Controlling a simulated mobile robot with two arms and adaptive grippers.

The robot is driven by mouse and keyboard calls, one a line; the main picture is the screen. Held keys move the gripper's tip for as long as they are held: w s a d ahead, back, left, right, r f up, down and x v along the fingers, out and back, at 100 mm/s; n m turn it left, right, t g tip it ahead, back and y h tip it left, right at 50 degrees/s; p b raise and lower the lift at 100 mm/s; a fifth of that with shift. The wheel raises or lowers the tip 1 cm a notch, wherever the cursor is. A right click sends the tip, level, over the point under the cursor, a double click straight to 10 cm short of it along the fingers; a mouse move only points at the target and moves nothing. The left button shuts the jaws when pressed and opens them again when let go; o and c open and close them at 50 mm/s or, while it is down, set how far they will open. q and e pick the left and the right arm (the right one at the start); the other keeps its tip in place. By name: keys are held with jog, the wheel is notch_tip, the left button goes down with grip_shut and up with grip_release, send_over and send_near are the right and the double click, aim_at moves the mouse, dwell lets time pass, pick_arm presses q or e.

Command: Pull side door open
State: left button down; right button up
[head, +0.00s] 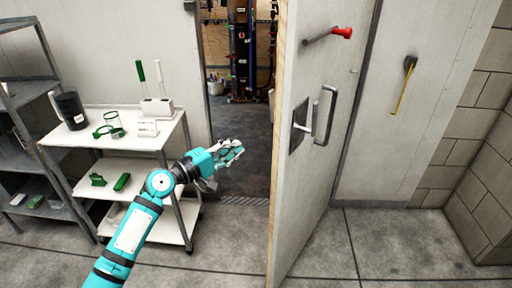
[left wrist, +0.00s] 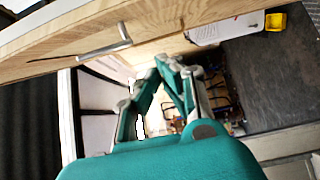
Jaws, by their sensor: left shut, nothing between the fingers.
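The side door (head: 312,190) stands open in the head view, a white panel with a bare wood edge. It carries a metal pull handle (head: 324,113) and a red-tipped lever (head: 330,36). My left gripper (head: 236,150) is in front of the doorway, left of the door's wood edge and apart from the handle. In the left wrist view its fingers (left wrist: 172,66) are closed together with nothing between them. A wooden panel with a metal handle (left wrist: 106,42) crosses the top of that view, probably the door's inner side. My right gripper is out of view.
A white cart (head: 120,165) with bins and green parts stands left of the doorway, close to my left arm. A grey shelf rack (head: 45,215) is at far left. Floor shows through the doorway (head: 240,135). A block wall (head: 490,190) is at right.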

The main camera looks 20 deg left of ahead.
pick_arm(q)
jog(key=w+d+p, duration=0.2)
jog(key=w+d, duration=0.5)
jog(key=d, duration=0.1)
jog(key=shift+w+d+p, duration=0.15)
jog(key=shift+w+p, duration=0.1)
jog(key=shift+p, duration=0.15)
jog(key=shift+f, duration=0.15)
